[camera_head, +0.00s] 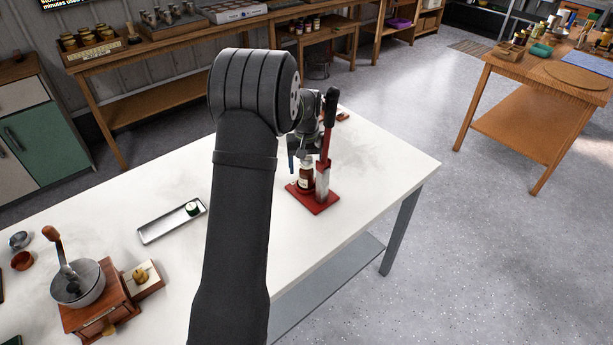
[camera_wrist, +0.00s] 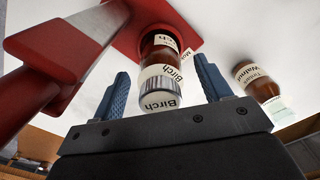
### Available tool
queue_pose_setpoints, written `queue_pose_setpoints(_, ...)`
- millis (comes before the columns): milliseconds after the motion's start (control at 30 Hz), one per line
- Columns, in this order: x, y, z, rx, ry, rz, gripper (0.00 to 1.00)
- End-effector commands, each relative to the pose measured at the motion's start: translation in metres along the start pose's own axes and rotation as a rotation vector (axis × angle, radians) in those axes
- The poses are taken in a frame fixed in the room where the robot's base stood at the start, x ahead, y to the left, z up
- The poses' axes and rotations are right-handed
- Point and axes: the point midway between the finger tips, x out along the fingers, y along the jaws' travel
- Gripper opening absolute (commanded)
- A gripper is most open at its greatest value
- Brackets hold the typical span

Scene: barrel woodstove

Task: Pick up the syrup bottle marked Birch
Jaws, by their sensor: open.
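The syrup bottle marked Birch (camera_wrist: 160,80) is brown with a white label, and its cap end faces the wrist camera. In the head view the bottle (camera_head: 305,177) stands on the red base of a lever press (camera_head: 323,165). My gripper (camera_wrist: 161,68) is open, with one blue finger on each side of the bottle in the wrist view. Whether a finger touches it I cannot tell. In the head view my gripper (camera_head: 303,148) is just above the bottle, partly hidden by my wrist.
A second brown bottle, its label reading Walnut (camera_wrist: 258,82), stands to the right in the wrist view. The press's red lever rises close beside my gripper. A metal tray (camera_head: 172,220) and a wooden grinder (camera_head: 100,310) are farther left on the white table (camera_head: 385,160).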

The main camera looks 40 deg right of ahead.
Motion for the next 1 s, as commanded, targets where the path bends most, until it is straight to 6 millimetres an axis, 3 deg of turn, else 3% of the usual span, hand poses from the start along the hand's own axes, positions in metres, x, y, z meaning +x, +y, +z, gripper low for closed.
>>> queue_pose_setpoints(133,0.0153,0.0001,-0.0001,0.0,0.002,0.0,0.71)
queue_pose_setpoints(367,0.017,0.0001,-0.0002,-0.001,0.003,0.001,0.71)
queue_pose_setpoints(667,0.0167,0.0001,-0.0002,-0.001,0.003,0.001,0.16)
queue_pose_setpoints(1000,0.0124,0.0002,-0.0007,-0.001,0.004,0.001,0.15)
